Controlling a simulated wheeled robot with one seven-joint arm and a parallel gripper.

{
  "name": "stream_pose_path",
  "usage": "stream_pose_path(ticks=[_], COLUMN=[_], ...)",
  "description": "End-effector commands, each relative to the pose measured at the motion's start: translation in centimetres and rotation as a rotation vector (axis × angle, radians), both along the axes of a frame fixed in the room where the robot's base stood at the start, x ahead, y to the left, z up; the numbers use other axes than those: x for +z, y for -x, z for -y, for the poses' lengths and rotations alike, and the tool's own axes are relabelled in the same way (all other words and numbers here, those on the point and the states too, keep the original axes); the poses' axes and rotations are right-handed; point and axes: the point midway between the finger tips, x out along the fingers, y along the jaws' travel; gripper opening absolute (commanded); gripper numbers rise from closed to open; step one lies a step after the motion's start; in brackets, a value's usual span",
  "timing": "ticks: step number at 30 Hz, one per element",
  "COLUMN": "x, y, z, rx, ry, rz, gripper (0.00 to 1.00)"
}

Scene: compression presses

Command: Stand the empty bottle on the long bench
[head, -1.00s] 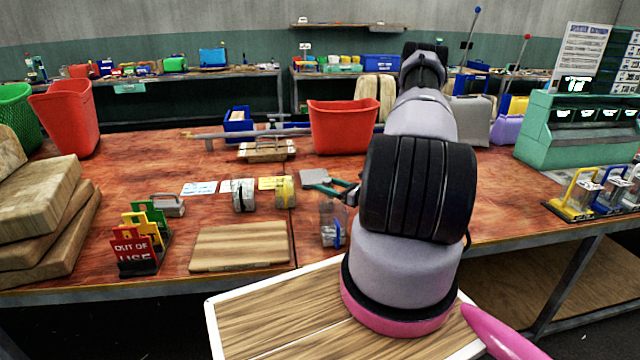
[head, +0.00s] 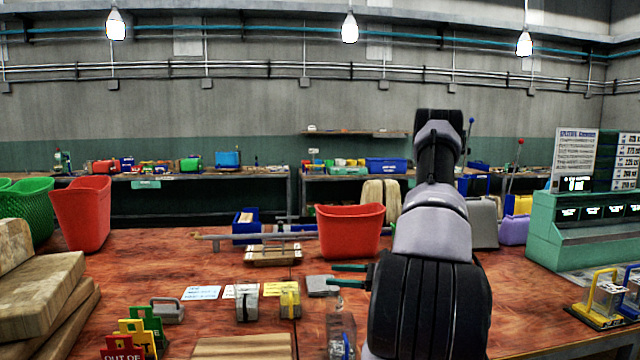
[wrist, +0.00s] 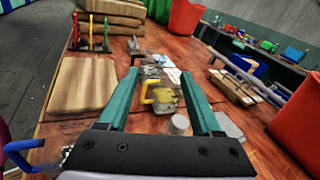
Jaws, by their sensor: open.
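A clear, bottle-like object (head: 341,322) stands upright near the front of the reddish-brown bench (head: 215,262) in the head view, with something blue showing through or behind it. Its lower part is cut off by the frame. My gripper (head: 334,276) is open and empty above the bench, pointing left, behind and above the clear object. In the wrist view, my gripper (wrist: 160,78) has its green fingers spread, with a yellow-handled block (wrist: 162,97) in line between them. A small pale cylinder (wrist: 180,126) also shows there; I cannot tell if it is part of the bottle.
A red bin (head: 348,232), a grey plate (head: 318,286) and handled blocks (head: 246,303) are close by. A green console (head: 590,230) stands right. Bare bench top shows between the left bin and the cards.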

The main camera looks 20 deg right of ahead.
Motion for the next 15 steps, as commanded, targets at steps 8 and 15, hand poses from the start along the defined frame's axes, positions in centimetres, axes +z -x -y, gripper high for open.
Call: stream_pose_path(ticks=[8,15], x=[10.6,16.8], y=[2.5,7.1], z=[-8.2,-12.9], rx=[0.434,0.711], ry=[0.343,0.694], rz=[0.083,0.168], gripper=[0.66,0.66])
